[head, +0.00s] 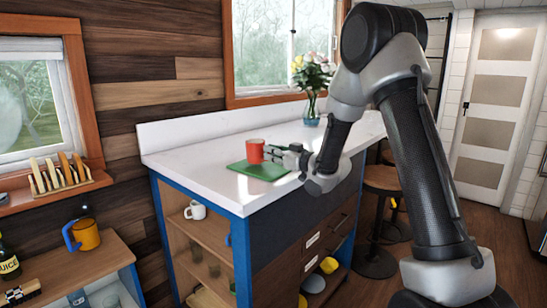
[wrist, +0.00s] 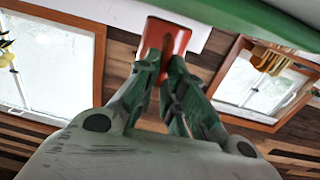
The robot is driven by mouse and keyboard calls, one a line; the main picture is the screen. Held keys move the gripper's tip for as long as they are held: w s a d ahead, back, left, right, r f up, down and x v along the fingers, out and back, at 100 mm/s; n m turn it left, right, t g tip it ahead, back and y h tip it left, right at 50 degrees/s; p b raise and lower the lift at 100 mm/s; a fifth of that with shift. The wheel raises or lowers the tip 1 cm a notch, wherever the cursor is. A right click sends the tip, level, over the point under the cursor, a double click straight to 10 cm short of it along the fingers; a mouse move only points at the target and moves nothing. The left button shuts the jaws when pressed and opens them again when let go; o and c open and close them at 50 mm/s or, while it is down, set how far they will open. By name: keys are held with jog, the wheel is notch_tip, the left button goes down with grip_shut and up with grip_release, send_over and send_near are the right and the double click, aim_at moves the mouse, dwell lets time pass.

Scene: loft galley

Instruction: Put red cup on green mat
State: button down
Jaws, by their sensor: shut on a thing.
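The red cup (head: 255,151) is upright at the green mat (head: 258,173) on the white counter. In the head view its base overlaps the back part of the mat; I cannot tell whether it touches it. My gripper (head: 271,153) reaches in from the right and is shut on the cup. In the wrist view, the fingers (wrist: 168,65) close on the red cup (wrist: 155,36), hiding part of it. The green mat (wrist: 262,18) fills the top right edge there.
A vase of flowers (head: 311,106) stands farther back on the white counter (head: 215,150). A white mug (head: 195,210) sits on the shelf below. An orange mug (head: 85,235) stands on the lower left surface. The counter around the mat is clear.

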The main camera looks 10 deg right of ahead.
jog(key=shift+a+f, duration=0.1)
jog(key=shift+f, duration=0.4)
jog(key=shift+f, duration=0.15)
jog(key=c, duration=1.5)
grip_release()
